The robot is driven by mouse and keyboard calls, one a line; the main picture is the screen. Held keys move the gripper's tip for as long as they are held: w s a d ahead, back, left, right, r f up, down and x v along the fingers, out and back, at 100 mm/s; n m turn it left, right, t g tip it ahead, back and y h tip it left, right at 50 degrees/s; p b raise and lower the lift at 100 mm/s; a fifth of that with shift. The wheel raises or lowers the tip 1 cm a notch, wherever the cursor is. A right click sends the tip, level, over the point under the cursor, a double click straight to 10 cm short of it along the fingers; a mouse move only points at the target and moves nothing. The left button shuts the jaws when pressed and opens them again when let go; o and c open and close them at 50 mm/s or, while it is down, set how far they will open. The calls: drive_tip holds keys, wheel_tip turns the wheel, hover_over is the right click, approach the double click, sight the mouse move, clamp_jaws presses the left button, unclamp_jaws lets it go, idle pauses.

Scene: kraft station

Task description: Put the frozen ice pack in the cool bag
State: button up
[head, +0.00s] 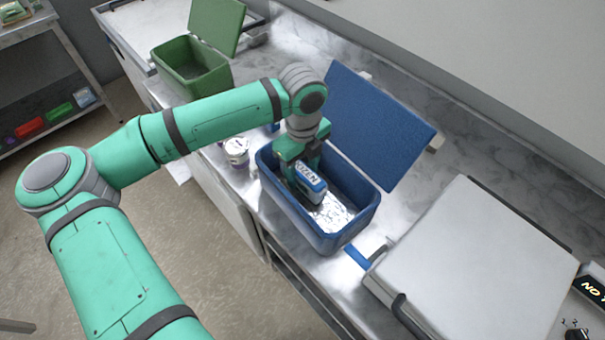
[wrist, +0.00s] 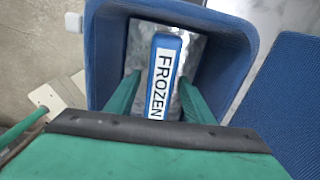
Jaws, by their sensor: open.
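The blue cool bag (head: 352,219) stands on the counter with its blue lid (head: 378,122) open toward the back. The frozen ice pack (head: 311,182), blue with a white FROZEN label, is inside the bag, over its silvery floor. In the wrist view the ice pack (wrist: 165,72) lies between the bag's walls (wrist: 105,45). My gripper (head: 300,172) reaches down into the bag. In the wrist view its green fingers (wrist: 162,95) are open, one on each side of the pack. Whether the pack rests fully on the floor is hard to tell.
A green open box (head: 190,68) stands farther back on the counter. A small white tub (head: 236,150) is left of the cool bag. A large pale lidded unit (head: 470,265) stands to the right. A shelf rack (head: 45,85) is at the far left.

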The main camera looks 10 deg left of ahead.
sight(302, 169)
wheel_tip(302, 169, up, 10)
drive_tip(key=shift+r, duration=0.1)
